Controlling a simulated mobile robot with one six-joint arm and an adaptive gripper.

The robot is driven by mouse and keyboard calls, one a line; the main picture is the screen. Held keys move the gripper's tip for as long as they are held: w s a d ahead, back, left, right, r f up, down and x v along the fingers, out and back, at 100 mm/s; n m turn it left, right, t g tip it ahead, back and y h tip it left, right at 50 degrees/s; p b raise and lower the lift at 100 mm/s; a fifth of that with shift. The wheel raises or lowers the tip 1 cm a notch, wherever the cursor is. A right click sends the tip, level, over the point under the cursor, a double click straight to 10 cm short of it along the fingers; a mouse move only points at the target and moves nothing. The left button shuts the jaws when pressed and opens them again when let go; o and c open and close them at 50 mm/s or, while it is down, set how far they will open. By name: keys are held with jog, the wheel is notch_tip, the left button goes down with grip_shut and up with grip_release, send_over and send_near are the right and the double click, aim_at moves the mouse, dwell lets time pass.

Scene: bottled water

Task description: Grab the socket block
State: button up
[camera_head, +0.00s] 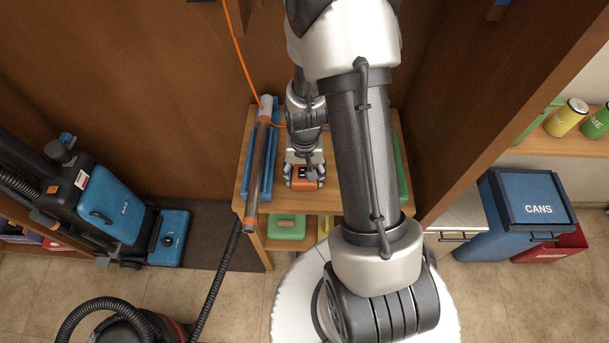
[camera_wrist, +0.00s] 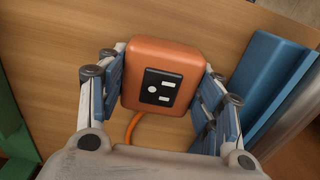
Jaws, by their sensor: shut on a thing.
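The socket block is an orange box with a black socket plate on its face. It shows in the wrist view (camera_wrist: 185,58) between the two blue-padded fingers of my gripper (camera_wrist: 165,90). The fingers are shut on its left and right sides. In the head view the socket block (camera_head: 305,183) is small, at the end of my gripper (camera_head: 304,165), over the wooden shelf (camera_head: 340,190). An orange cord (camera_wrist: 132,127) runs from the block's lower side. I cannot tell whether the block touches the shelf.
A blue tray (camera_wrist: 265,75) and a grey tube (camera_head: 256,170) lie left of the gripper in the head view. A green object (camera_head: 402,165) lies at the shelf's right. A blue vacuum cleaner (camera_head: 105,205) stands at left. A blue cans bin (camera_head: 525,212) stands at right.

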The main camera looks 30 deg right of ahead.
jog(key=c, duration=0.8)
